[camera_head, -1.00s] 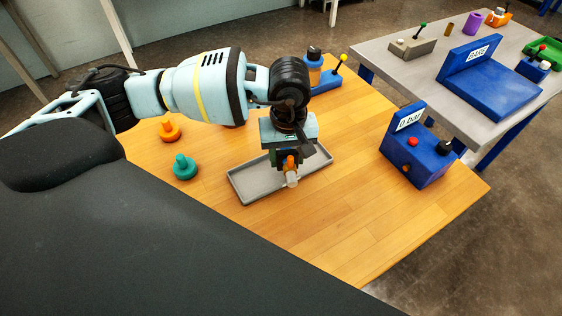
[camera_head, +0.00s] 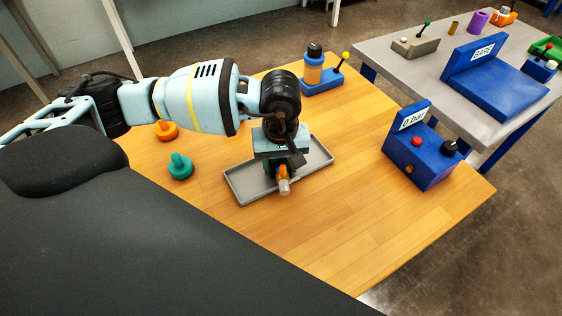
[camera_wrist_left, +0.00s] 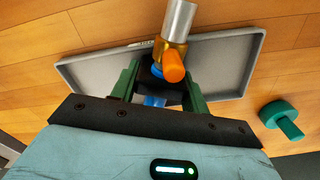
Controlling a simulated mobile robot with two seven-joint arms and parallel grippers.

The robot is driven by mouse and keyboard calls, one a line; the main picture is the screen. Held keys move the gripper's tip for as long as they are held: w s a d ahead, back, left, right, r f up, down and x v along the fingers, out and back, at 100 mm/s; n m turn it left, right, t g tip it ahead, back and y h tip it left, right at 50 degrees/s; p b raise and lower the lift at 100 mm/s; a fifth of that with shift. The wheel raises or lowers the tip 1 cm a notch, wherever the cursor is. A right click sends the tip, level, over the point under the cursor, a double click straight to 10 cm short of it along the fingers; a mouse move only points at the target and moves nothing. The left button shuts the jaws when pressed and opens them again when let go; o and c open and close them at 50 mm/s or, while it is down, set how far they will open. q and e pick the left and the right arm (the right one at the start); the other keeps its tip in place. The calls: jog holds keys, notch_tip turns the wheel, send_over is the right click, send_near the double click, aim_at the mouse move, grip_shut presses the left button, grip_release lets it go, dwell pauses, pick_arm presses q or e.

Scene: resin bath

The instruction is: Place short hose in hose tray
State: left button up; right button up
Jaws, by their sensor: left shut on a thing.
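The hose tray is a shallow grey rectangular tray (camera_head: 242,190) on the wooden table; its rim also shows in the left wrist view (camera_wrist_left: 78,80). My left gripper (camera_head: 281,172) points down over the tray. In the left wrist view its green fingers (camera_wrist_left: 160,72) are shut on a short piece with a silver tube end, a brass-coloured collar and an orange stub, which I take for the short hose (camera_wrist_left: 178,20). It also shows in the head view (camera_head: 284,186). A blue part shows between the fingers. Whether the piece touches the tray floor cannot be told. My right gripper is out of view.
A teal knobbed piece (camera_head: 180,167) and an orange one (camera_head: 166,131) stand left of the tray. A blue box with a gauge sign (camera_head: 420,158) stands right, and a blue stand with a bottle (camera_head: 318,80) behind. The table front is clear.

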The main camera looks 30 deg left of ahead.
aim_at(281, 159)
pick_arm(q)
jog(key=o, duration=1.1)
jog(key=shift+f, duration=0.1)
notch_tip(281, 159, up, 12)
jog(key=shift+r, duration=0.2)
